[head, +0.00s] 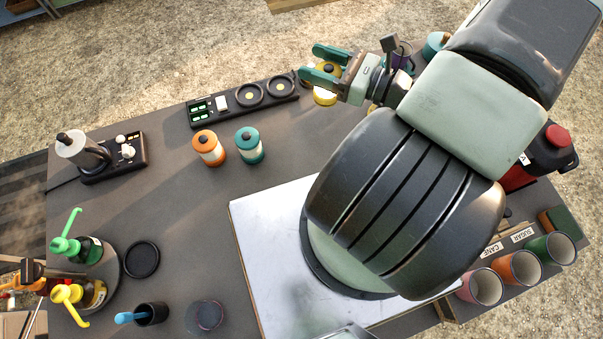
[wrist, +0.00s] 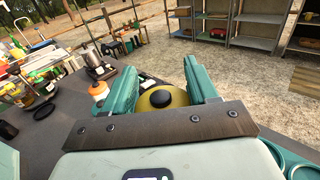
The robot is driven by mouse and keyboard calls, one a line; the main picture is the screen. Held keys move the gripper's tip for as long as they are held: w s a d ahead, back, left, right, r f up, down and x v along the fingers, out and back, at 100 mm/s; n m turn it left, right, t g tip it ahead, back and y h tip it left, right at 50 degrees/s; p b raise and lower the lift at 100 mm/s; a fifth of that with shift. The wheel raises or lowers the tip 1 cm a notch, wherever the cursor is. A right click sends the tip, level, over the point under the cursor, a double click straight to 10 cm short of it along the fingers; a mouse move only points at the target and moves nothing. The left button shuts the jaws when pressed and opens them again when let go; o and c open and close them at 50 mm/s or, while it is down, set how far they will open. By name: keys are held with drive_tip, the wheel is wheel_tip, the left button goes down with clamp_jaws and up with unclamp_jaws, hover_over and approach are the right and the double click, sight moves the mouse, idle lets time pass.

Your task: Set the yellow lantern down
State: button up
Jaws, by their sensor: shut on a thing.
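The yellow lantern (head: 326,91) has a yellow top with a black knob and is at the table's far edge in the head view. My gripper (head: 331,66) is shut on it, with a teal finger on either side. In the wrist view the lantern's yellow top (wrist: 164,100) sits between the two fingers (wrist: 163,92). Its base is hidden, so I cannot tell whether it touches anything below. An orange lantern (head: 208,148) and a teal lantern (head: 249,145) stand upright on the table to the left.
A black charging tray (head: 243,102) with round recesses lies left of my gripper; two recesses look empty. Bottles (head: 77,248) stand on a round tray at lower left. The table (head: 185,215) between is mostly clear.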

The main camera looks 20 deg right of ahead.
sight(325, 105)
drive_tip(key=shift+s+d+f, duration=0.15)
drive_tip(key=shift+s+f, duration=0.05)
drive_tip(key=shift+s, duration=0.4)
drive_tip(key=shift+s+d+f, duration=0.1)
drive_tip(key=shift+s+f, duration=0.1)
drive_tip(key=shift+s, duration=0.4)
wheel_tip(325, 105, down, 4)
drive_tip(key=shift+s+f, duration=0.1)
drive_tip(key=shift+f, duration=2.5)
drive_tip(key=o, duration=1.5)
drive_tip(key=shift+f, duration=0.1)
drive_tip(key=shift+c, duration=0.2)
drive_tip(key=shift+d, duration=0.15)
drive_tip(key=v, duration=1.1)
drive_tip(key=shift+s+d, duration=0.2)
drive_tip(key=shift+s, duration=0.1)
